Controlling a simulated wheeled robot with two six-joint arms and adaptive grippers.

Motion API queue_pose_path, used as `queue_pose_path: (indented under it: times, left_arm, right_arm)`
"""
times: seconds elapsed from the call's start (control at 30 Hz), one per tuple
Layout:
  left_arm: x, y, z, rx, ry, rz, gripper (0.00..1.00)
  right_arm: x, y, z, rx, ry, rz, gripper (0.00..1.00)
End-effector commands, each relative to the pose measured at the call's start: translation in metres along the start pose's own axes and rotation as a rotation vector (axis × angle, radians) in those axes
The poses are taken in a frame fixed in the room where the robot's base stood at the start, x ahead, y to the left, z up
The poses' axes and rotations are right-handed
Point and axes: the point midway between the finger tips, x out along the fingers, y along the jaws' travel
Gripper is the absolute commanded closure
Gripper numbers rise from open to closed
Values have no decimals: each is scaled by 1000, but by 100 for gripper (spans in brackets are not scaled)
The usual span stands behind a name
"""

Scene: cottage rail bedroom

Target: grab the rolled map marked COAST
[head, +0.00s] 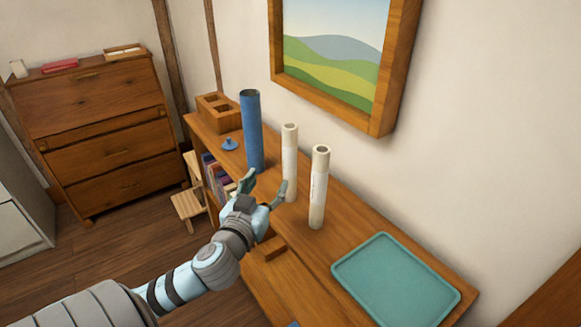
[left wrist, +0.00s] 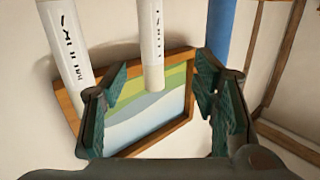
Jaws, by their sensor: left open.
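Two cream rolled maps stand upright on the wooden shelf top: the middle roll (head: 290,165) and the nearer roll (head: 319,190). Both bear dark writing in the left wrist view, too small and turned to read surely, so I cannot tell which is COAST. My left gripper (head: 264,187) is open, just in front of the middle roll. In the left wrist view the middle roll (left wrist: 152,45) shows between the open fingers, apparently untouched, and the nearer roll (left wrist: 66,45) is outside them, left. My right gripper is not in view.
A tall blue tube (head: 251,130) stands behind left of the rolls, beside a small blue lidded piece (head: 230,144) and a wooden box (head: 217,112). A teal tray (head: 395,280) lies at right. A framed picture (head: 340,55) hangs on the wall behind.

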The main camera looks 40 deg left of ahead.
Motion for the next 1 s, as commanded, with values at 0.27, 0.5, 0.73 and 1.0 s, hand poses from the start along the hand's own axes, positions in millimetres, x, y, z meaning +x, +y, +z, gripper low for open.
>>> queue_pose_path:
  times: [0.27, 0.5, 0.73, 1.0]
  left_arm:
    - [54, 5, -27, -36, 63, 18, 46]
    - [95, 7, -28, -35, 58, 20, 46]
    - [136, 13, -28, -35, 58, 21, 46]
    - [143, 14, -26, -31, 57, 23, 49]
  right_arm:
    - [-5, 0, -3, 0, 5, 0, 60]
    - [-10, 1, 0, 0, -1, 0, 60]
    - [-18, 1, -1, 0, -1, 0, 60]
    - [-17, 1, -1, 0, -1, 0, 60]
